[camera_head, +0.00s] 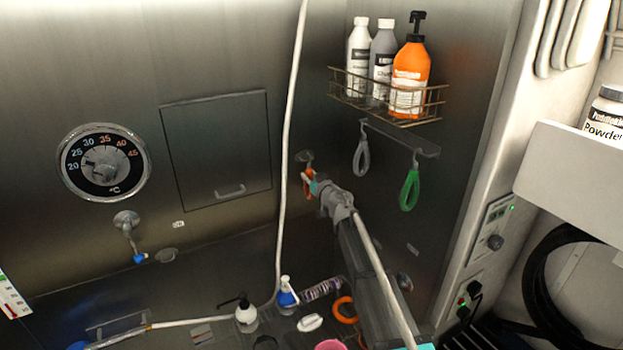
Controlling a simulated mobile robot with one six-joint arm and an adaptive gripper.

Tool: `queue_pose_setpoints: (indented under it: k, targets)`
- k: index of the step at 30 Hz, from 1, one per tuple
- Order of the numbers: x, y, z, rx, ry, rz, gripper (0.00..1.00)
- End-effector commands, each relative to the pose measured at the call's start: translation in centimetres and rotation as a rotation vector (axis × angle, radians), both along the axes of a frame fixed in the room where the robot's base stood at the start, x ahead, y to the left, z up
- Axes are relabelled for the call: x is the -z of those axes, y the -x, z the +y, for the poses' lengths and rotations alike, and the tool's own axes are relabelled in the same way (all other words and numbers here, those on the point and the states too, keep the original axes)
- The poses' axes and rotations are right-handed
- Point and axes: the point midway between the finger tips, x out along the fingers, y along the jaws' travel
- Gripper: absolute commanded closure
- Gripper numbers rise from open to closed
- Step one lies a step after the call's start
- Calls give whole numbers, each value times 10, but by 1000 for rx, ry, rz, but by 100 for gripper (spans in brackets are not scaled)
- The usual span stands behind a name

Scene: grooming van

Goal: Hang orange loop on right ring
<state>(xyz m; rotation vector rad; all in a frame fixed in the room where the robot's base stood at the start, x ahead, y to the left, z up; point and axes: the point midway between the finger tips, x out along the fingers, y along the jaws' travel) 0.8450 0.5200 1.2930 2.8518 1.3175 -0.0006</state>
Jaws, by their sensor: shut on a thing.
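My gripper (312,184) is at the back wall, near the corner, and is shut on an orange loop (308,182). Only part of the loop shows beside the jaws. A small round metal fitting (304,156) is on the back wall just above it; I cannot tell whether it is the right ring or whether the loop touches it. A grey loop (361,158) and a green loop (409,191) hang from hooks under the wire basket.
A wire basket (425,107) with bottles is above and right of my gripper. A white hose (291,120) hangs just left of it. A thermometer dial (103,161) is far left.

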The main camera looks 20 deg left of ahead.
Motion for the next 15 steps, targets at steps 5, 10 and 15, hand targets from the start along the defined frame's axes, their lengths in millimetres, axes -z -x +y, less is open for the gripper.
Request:
queue_pose_setpoints:
  k: [5, 10, 15]
  targets:
    - [9, 0, 0, 0, 0, 0, 100]
    - [11, 0, 0, 0, 0, 0, 100]
    - [10, 0, 0, 0, 0, 0, 100]
